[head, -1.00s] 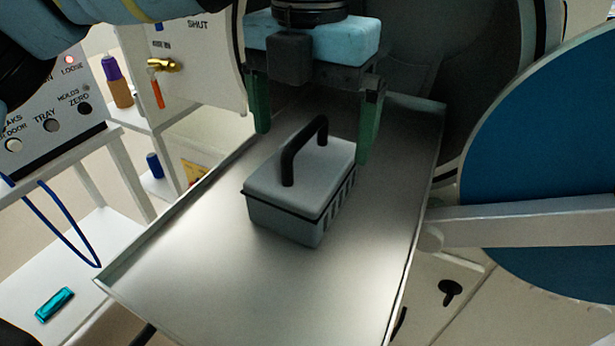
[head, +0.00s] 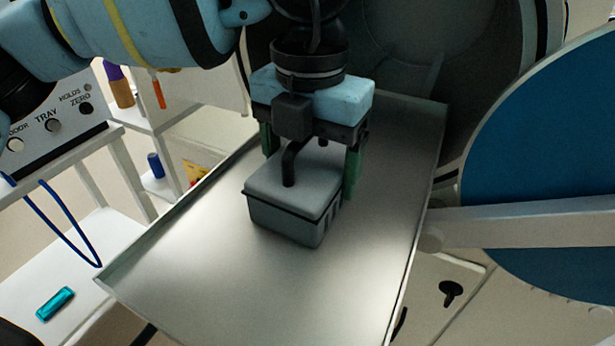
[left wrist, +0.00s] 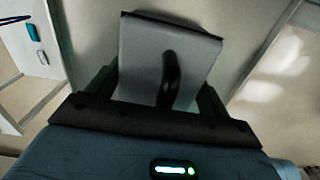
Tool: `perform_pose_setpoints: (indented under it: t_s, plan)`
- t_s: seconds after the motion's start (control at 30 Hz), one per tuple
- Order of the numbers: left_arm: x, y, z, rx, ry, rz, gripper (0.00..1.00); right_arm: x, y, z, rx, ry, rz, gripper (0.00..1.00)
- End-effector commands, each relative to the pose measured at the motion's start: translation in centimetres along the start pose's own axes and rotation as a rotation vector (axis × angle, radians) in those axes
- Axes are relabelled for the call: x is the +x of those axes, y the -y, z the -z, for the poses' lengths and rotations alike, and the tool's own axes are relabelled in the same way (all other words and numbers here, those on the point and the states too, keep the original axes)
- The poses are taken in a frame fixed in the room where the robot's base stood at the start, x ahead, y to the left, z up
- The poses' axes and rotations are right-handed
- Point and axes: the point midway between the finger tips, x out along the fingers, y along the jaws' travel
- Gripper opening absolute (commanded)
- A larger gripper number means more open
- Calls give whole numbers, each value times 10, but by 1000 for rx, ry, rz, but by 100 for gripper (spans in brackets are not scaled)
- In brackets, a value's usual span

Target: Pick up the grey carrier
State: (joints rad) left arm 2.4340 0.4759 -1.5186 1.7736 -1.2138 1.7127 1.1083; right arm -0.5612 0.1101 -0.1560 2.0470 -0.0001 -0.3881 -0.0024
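The grey carrier (head: 292,206) is a lidded box with a dark arched handle (head: 288,165). It sits on the metal tray in the head view. My left gripper (head: 310,178) is open above and behind it, its green fingers spread wide on either side of the carrier. The gripper body hides the top of the handle. In the left wrist view, the carrier's lid (left wrist: 140,60) and handle (left wrist: 169,80) lie between the two spread fingers (left wrist: 160,90). I cannot see a finger touching the handle. My right gripper is not in view.
The metal tray (head: 190,285) has low raised edges and free room in front of the carrier. A large blue round door (head: 540,180) with a pale arm stands at right. A control panel (head: 60,120) stands at left. A teal object (head: 55,303) lies on a white shelf.

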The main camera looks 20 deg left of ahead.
Motion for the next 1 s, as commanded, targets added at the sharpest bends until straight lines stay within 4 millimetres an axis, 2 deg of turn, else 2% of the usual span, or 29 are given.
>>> perform_pose_setpoints:
  t_s: [0.03,0.23,0.57,0.8,1.0]
  plan:
    - [0,0,0,0,0,0,69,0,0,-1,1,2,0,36]
    - [0,0,0,0,0,0,44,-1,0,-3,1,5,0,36]
    - [-6,0,0,0,3,2,44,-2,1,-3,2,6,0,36]
    - [-37,1,-1,1,5,2,44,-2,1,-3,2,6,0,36]
    - [-39,36,24,9,2,-1,44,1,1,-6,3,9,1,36]
